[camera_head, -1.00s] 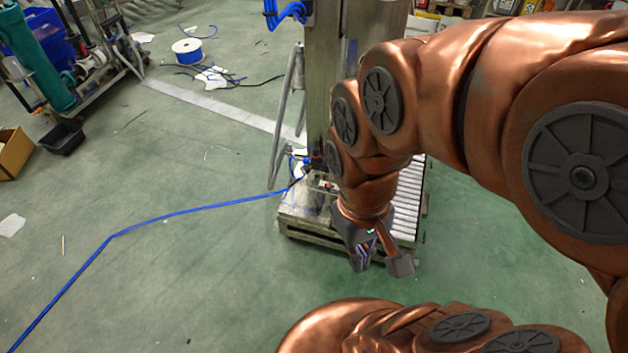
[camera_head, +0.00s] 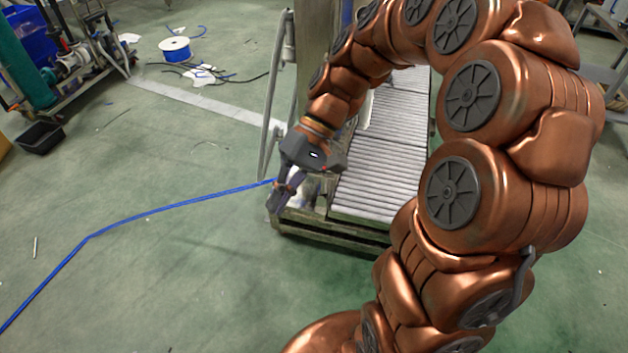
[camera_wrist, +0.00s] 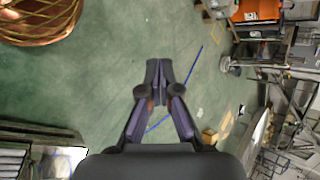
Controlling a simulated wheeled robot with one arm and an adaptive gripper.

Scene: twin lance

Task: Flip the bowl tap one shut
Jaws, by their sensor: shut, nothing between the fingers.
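My gripper (camera_head: 279,205) is at the end of my copper arm, beside the left front corner of the roller platform. In the wrist view my gripper (camera_wrist: 159,62) has its fingertips together, with nothing between them and green floor beyond. I cannot make out a bowl or a tap in either current view. My gripper and arm hide part of the machine at the platform's left end.
The roller platform (camera_head: 375,185) stands on a pallet-like base under a steel column. A blue hose (camera_head: 150,217) runs across the floor to the platform. A cable reel (camera_head: 175,48) and a black bin (camera_head: 40,137) lie further left. The left floor is mostly clear.

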